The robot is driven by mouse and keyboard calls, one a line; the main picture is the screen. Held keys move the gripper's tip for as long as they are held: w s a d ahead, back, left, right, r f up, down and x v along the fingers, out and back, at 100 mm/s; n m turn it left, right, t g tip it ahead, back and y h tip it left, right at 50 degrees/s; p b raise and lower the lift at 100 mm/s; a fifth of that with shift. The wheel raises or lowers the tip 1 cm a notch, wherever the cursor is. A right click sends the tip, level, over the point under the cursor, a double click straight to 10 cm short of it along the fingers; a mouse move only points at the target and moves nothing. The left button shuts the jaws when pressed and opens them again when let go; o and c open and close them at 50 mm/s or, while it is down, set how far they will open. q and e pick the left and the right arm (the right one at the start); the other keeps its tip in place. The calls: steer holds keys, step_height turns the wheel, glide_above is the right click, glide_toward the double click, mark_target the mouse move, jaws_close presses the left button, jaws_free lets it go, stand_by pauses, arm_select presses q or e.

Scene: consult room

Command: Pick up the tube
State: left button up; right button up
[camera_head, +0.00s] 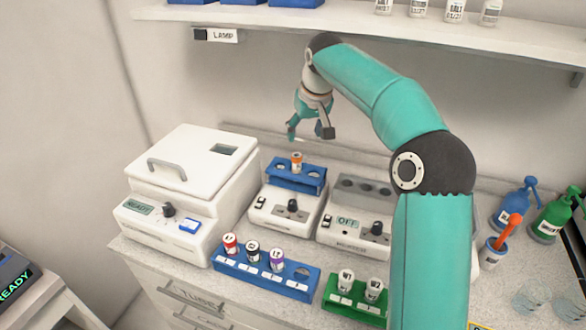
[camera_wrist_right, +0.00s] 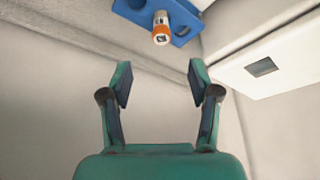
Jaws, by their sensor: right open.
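An orange-capped tube (camera_head: 297,161) stands in a blue rack (camera_head: 313,182) on a small white device. The tube also shows at the top of the right wrist view (camera_wrist_right: 163,30), in its blue holder (camera_wrist_right: 131,9). My right gripper (camera_head: 308,132) is open and empty, above the tube and apart from it. Its two fingers (camera_wrist_right: 160,82) are spread in the right wrist view, with nothing between them. Red-capped (camera_head: 231,244), black-capped (camera_head: 253,250) and purple-capped (camera_head: 277,259) tubes stand in a front blue rack (camera_head: 229,262). My left gripper is not in view.
A white machine reading READY (camera_head: 190,165) stands left. A device reading OFF (camera_head: 345,225) is right of the tube's device. A green rack (camera_head: 341,304) holds white-capped vials. A shelf (camera_head: 350,23) hangs above. Bottles (camera_head: 515,207) stand at right; my right arm blocks part of the counter.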

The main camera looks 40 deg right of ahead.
mark_target(297, 156)
steer(key=x, duration=0.8)
steer(key=shift+w+a+f, duration=0.1)
steer(key=shift+w+f, duration=0.15)
steer(key=p+x, duration=0.2)
steer(key=x, duration=0.2)
steer(key=shift+w+f, duration=0.1)
steer(key=shift+f, duration=0.1)
steer(key=shift+w+f, duration=0.15)
steer(key=shift+f, duration=0.25)
steer(key=c, duration=1.2)
steer(key=shift+o, duration=0.2)
steer(key=shift+r, duration=0.1)
